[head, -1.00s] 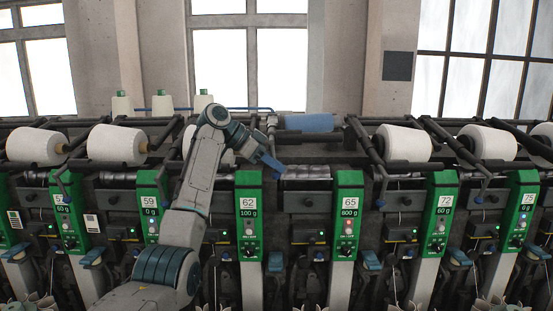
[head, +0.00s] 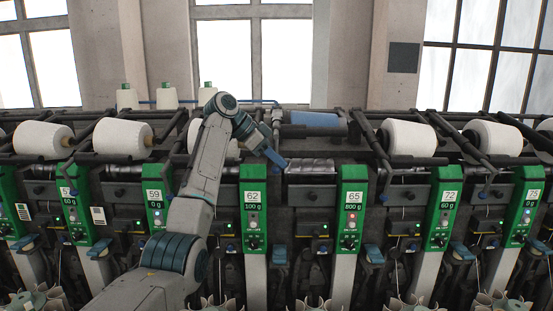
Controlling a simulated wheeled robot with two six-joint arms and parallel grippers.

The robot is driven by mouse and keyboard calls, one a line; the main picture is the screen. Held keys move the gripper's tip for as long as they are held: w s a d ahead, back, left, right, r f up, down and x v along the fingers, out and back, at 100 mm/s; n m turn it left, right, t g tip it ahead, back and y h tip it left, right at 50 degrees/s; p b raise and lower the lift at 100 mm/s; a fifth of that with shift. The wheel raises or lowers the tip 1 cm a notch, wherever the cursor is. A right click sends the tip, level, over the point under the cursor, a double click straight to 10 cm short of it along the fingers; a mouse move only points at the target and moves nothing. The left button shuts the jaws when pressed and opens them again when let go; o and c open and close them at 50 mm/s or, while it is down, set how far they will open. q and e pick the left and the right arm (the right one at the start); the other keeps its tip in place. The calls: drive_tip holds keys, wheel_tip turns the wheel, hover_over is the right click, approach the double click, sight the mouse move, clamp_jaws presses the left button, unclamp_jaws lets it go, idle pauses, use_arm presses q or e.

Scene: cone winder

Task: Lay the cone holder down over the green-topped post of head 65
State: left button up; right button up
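The green-topped post of head 65 (head: 352,222) stands right of centre, with "65" and "800 g" on its face. Behind and left of it, the cone holder of head 65 is up, with a blue cone (head: 315,122) between its dark arms. A shiny dark drum (head: 309,168) shows bare below it. My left gripper (head: 268,146) is at the holder's left side, beside a blue handle-like piece (head: 276,159). The fingers are small and dark, so I cannot tell if they are shut on it. My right gripper is not in view.
The green post of head 62 (head: 253,215) stands close below my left gripper. White cones (head: 408,138) lie on neighbouring holders to both sides. Dark bars run between the heads. Several white cones with green tops (head: 168,97) stand on the rail behind.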

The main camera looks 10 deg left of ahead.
use_arm(q)
drive_tip(key=o, duration=0.3)
drive_tip(key=shift+a, duration=0.1)
drive_tip(key=b+v, duration=0.3)
drive_tip(key=v, duration=0.7)
drive_tip(key=shift+a+r+b, duration=0.15)
drive_tip(key=shift+r+b, duration=0.1)
drive_tip(key=shift+b, duration=0.05)
idle(0.6)
